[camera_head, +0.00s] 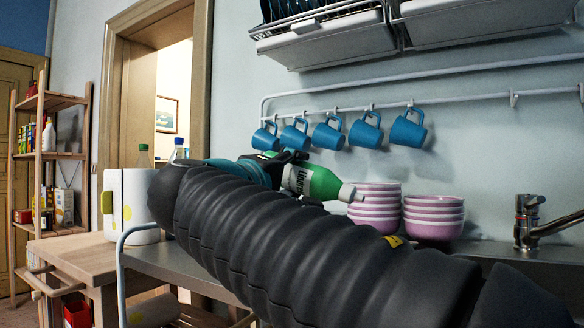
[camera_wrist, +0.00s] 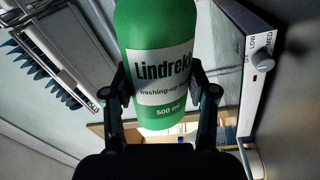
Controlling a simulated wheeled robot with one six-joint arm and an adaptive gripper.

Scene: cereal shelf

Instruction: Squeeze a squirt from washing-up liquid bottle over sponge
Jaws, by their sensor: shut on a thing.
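The green washing-up liquid bottle (camera_head: 321,184) has a white label and a pale nozzle. In the head view it is tipped nearly on its side, nozzle pointing right and slightly down, in front of the pink bowls. My gripper (camera_wrist: 162,97) is shut on the bottle, one finger on each side of its label, in the wrist view. In the head view my gripper (camera_head: 284,168) is partly hidden behind my arm. The bottle's nozzle end is out of the wrist view. I see no sponge in either view; my arm covers much of the counter.
Two stacks of pink bowls (camera_head: 433,216) stand on the metal counter (camera_head: 172,262), left of the tap (camera_head: 528,222). Several blue mugs (camera_head: 365,130) hang from a rail above the bottle. A dish rack (camera_head: 318,22) is mounted higher up. A white appliance (camera_head: 128,205) stands at left.

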